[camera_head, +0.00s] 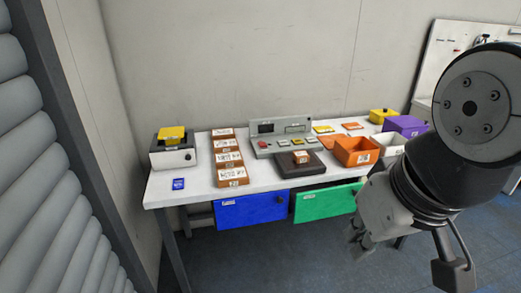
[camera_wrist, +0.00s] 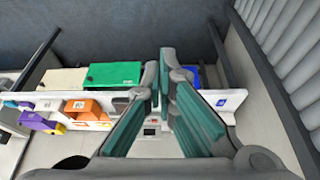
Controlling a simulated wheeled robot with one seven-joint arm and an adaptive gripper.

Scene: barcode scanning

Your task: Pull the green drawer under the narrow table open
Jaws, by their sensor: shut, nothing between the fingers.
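The green drawer (camera_head: 322,204) hangs under the white narrow table (camera_head: 192,189), to the right of the blue drawer (camera_head: 250,210). Its front looks shut, and its right end lies close to my arm in the head view. In the wrist view the green drawer (camera_wrist: 112,75) shows left of my fingers, with the blue drawer (camera_wrist: 193,75) partly hidden behind them. My gripper (camera_head: 360,243) is in front of and right of the green drawer, apart from it. In the wrist view my gripper (camera_wrist: 164,80) has its fingers together with nothing between them.
On the table stand brown boxes (camera_head: 230,160), a grey control panel (camera_head: 280,138), an orange bin (camera_head: 356,151) and a yellow-topped device (camera_head: 172,147). A ribbed grey shutter (camera_head: 35,170) bounds the left. The floor (camera_head: 270,260) before the drawers is clear.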

